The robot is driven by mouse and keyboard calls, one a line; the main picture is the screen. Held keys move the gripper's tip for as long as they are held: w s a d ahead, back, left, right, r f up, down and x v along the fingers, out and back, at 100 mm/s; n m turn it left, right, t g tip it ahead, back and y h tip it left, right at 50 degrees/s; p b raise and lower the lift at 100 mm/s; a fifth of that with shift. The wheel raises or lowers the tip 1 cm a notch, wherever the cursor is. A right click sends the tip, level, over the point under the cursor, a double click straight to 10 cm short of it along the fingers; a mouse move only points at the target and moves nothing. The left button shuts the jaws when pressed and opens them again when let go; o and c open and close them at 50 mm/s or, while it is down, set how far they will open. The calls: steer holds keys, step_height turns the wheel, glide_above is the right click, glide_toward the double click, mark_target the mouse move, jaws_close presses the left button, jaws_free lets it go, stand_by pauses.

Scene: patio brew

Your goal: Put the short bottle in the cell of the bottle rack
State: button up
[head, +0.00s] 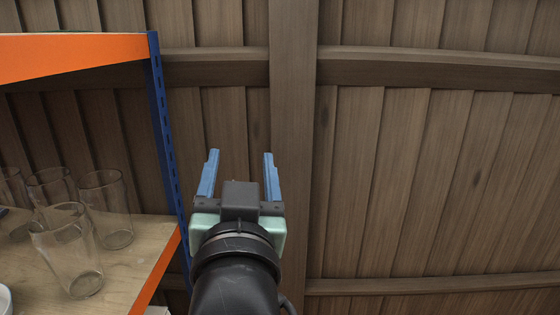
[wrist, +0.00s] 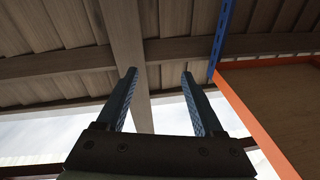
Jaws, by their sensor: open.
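My gripper (head: 240,160) is raised in front of the wooden wall, just right of the shelf unit's blue post. Its two blue fingers are apart with nothing between them. In the wrist view my gripper (wrist: 160,75) is also open and empty, pointing up past wooden beams. Neither the short bottle nor the bottle rack can be made out in either view.
A shelf unit with a blue post (head: 165,130) and orange beams (head: 70,55) stands at the left, close to my gripper. Several clear glasses (head: 106,210) stand on its wooden board (head: 125,275). The space right of my gripper, before the plank wall (head: 430,180), looks clear.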

steer(key=s+d+r+t+h, duration=0.1)
steer(key=s+r+t, duration=0.3)
steer(key=r, duration=0.5)
steer(key=s+d+r+t+h, duration=0.1)
steer(key=s+d+r+t, duration=0.2)
steer(key=s+r, duration=0.5)
steer(key=shift+s+d+r+n+t, duration=0.15)
steer(key=shift+d+r+n+t, duration=0.15)
steer(key=shift+d+r+t, duration=0.15)
steer(key=shift+a, duration=0.15)
